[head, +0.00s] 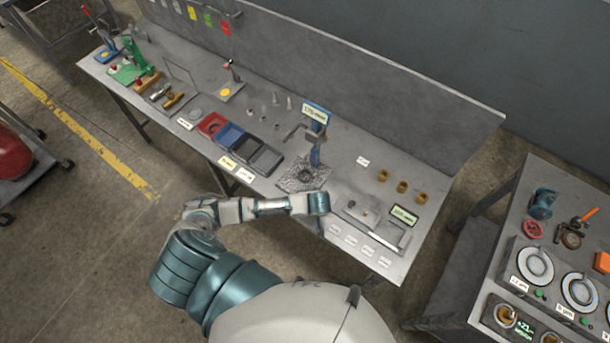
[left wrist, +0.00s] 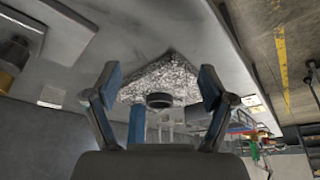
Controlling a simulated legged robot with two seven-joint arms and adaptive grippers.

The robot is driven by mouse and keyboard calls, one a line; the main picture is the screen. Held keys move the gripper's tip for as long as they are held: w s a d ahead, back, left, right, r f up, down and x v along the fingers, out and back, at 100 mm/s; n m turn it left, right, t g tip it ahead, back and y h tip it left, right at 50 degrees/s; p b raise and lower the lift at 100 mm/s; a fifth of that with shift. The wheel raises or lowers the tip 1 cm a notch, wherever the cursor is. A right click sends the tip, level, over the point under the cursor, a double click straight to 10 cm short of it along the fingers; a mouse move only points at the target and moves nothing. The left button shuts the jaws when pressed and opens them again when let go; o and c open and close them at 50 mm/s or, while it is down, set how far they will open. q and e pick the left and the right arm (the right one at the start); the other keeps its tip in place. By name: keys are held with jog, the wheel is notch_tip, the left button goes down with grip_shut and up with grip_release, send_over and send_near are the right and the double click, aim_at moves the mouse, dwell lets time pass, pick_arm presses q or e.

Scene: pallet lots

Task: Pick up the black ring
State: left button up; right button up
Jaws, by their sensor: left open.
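The black ring (left wrist: 160,100) shows in the left wrist view, lying on a speckled granite plate (left wrist: 165,75). My left gripper (left wrist: 160,77) is open, with one finger to each side of the ring in that view. The fingers appear apart from the ring and nothing is between them. In the head view the granite plate (head: 291,182) is at the foot of a blue gauge stand (head: 315,151), with a dark ring-like thing (head: 305,177) on it. My left wrist is just in front of the plate there, and its fingers are hidden. My right gripper is not in view.
The blue stand with its lit display (head: 314,114) rises close behind the plate. Red, blue and black bins (head: 266,161) stand to its left. Several brass rings (head: 383,175) and a grey fixture (head: 378,228) are to its right. A back panel (head: 400,105) bounds the bench.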

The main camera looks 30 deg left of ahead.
aim_at(305, 177)
pick_arm(q)
jog(key=w+a, duration=0.4)
jog(key=shift+w+a+r+p, duration=0.15)
jog(key=shift+w+p, duration=0.15)
jog(key=shift+p, duration=0.05)
jog(key=w+a, duration=0.3)
jog(key=w, duration=0.1)
jog(key=shift+w+a+f+p, duration=0.2)
jog(key=shift+w+a+p, duration=0.1)
jog(key=shift+a+p, duration=0.1)
jog(key=shift+f, duration=0.45)
jog(key=c, duration=1.1)
jog(key=shift+c, duration=0.3)
